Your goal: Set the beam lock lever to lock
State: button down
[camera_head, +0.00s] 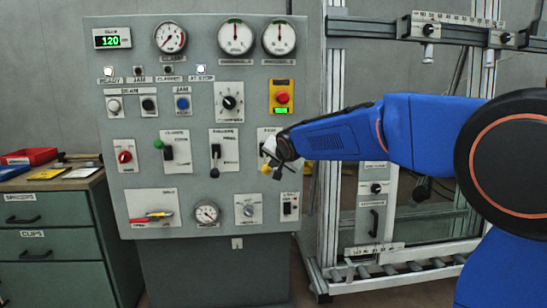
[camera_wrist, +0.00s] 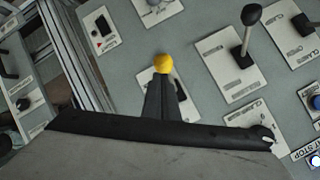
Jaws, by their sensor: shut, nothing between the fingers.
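A lever with a yellow ball knob (camera_head: 266,169) sits on the right part of the grey control panel; its label plate (camera_head: 263,133) is mostly hidden behind my arm, so I cannot read it as the beam lock. My gripper (camera_head: 276,165) is shut and empty right at this knob. In the wrist view, the yellow knob (camera_wrist: 163,63) shows just beyond the tips of my shut fingers (camera_wrist: 165,82). I cannot tell whether they touch it. The lever's shaft is hidden behind the fingers.
A black-knobbed lever (camera_head: 214,172) stands left of the yellow one, and a green-knobbed lever (camera_head: 158,144) farther left. A red button on a yellow plate (camera_head: 282,97) is above my gripper. A metal frame (camera_head: 334,150) stands to the right.

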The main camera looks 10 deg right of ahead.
jog(key=shift+r, duration=0.3)
jog(key=shift+r, duration=0.6)
jog(key=s+d+f, duration=0.1)
jog(key=s+d, duration=0.2)
jog(key=s, duration=0.8)
jog(key=shift+d+f, duration=0.4)
